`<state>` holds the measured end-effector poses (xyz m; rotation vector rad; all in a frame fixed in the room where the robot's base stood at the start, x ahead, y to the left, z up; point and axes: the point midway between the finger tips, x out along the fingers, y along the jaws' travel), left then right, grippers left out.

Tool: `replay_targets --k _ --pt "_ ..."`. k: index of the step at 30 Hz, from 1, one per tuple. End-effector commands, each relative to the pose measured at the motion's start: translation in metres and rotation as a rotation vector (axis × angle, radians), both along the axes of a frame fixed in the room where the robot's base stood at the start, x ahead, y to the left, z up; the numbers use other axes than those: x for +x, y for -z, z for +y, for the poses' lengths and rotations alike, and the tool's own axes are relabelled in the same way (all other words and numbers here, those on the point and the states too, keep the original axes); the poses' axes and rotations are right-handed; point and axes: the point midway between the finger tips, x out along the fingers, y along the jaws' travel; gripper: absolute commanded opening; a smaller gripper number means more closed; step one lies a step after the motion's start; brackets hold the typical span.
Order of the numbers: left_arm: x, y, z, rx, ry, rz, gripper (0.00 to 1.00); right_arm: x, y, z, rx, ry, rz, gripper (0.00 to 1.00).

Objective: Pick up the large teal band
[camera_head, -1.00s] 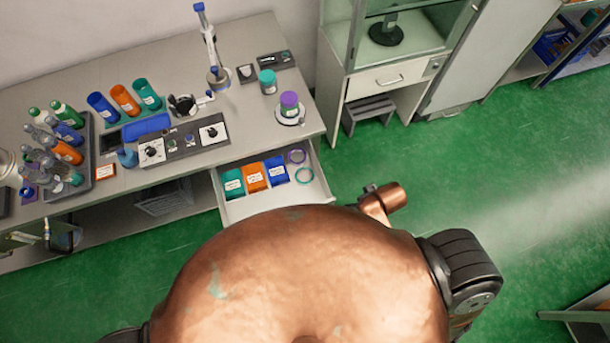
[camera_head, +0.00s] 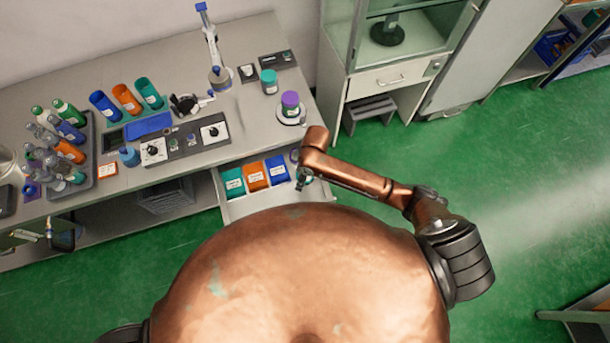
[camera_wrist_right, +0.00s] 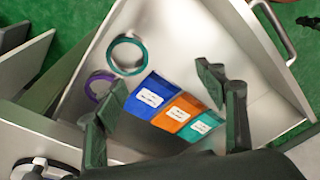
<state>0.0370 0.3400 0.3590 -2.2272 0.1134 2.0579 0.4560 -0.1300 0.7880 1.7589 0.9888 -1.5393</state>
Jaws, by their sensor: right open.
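The large teal band (camera_wrist_right: 113,52) is a thin ring lying flat on the floor of the open drawer (camera_head: 238,207), beside a purple ring (camera_wrist_right: 91,82) that a finger partly hides. In the head view my right gripper (camera_head: 302,183) is over the drawer's right part and hides most of the teal band. In the right wrist view my right gripper (camera_wrist_right: 163,85) is open and empty, with its fingers apart above the drawer. The teal band is above and left of the gap between the fingers in that view, apart from both. My left gripper is not in view.
Blue (camera_wrist_right: 152,94), orange (camera_wrist_right: 178,112) and teal (camera_wrist_right: 203,130) labelled packets lie in the drawer beside the rings. The bench (camera_head: 245,110) above carries bottles, a control box (camera_head: 185,142) and a purple-topped jar (camera_head: 290,101). Drawer walls surround the rings.

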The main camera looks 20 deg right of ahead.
Motion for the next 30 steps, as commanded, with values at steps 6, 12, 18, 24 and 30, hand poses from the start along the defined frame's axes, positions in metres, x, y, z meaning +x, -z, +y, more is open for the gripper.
replay_targets --k 6,12,18,24,30 --pt "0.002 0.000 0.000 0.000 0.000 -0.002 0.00 0.035 -0.004 -0.025 -0.125 -0.081 0.035 0.65" --pt "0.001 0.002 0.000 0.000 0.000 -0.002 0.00 0.041 0.008 -0.034 -0.155 -0.093 0.051 0.65" --pt "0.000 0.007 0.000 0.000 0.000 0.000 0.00 0.041 0.043 -0.033 -0.153 -0.092 0.050 0.65" --pt "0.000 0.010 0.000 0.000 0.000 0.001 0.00 0.042 0.062 -0.033 -0.151 -0.091 0.048 0.65" --pt "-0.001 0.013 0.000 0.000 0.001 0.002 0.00 0.043 0.082 -0.033 -0.152 -0.091 0.048 0.65"
